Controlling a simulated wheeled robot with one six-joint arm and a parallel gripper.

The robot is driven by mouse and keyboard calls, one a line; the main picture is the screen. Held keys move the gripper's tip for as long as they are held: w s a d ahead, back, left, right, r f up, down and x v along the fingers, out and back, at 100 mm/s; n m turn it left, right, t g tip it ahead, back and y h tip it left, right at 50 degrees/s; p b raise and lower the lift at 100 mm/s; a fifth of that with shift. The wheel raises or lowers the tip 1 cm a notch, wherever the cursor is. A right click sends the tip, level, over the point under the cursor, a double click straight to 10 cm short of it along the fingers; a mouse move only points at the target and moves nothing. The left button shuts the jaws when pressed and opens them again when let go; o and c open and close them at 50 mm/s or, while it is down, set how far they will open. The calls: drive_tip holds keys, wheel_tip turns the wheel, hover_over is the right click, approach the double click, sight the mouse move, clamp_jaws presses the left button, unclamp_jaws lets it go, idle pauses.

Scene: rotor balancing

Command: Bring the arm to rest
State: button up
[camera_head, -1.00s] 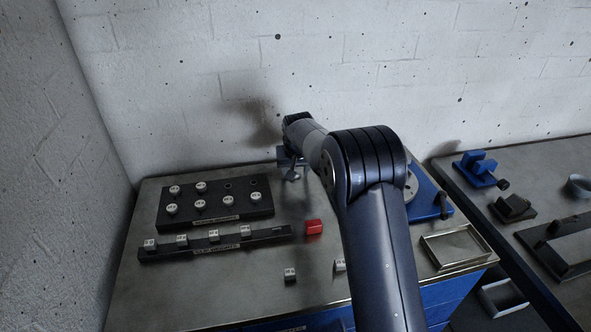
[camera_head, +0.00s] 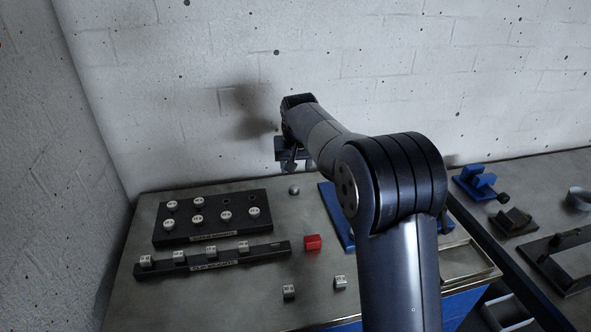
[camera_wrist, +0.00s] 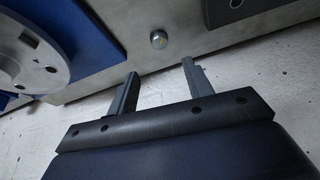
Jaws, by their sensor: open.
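My gripper (camera_head: 293,166) is raised above the back edge of the bench (camera_head: 225,288), in front of the white wall. In the wrist view my gripper (camera_wrist: 160,82) shows two fingers apart with nothing between them. A small round metal piece (camera_head: 294,190) stands on the bench below the gripper; it also shows in the wrist view (camera_wrist: 159,40), beyond the fingertips and apart from them. A grey disc on a blue base (camera_wrist: 35,50) is at the upper left of the wrist view. My arm hides most of that base in the head view.
A black block (camera_head: 235,232) holds several round weights, with a rail of clip weights (camera_head: 215,258) before it. A red block (camera_head: 312,242) and two loose weights (camera_head: 289,291) lie nearby. A tray (camera_head: 480,262) is partly behind my arm. A second table (camera_head: 550,195) stands right.

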sight(294, 187)
drive_tip(key=p+x, duration=0.1)
drive_tip(key=x, duration=0.9)
drive_tip(key=shift+w+f, duration=0.2)
drive_tip(key=shift+f, duration=0.1)
drive_tip(key=shift+w+f, duration=0.1)
drive_tip(key=shift+a+m, duration=0.1)
drive_tip(key=shift+m, duration=0.5)
drive_tip(key=shift+h, duration=0.3)
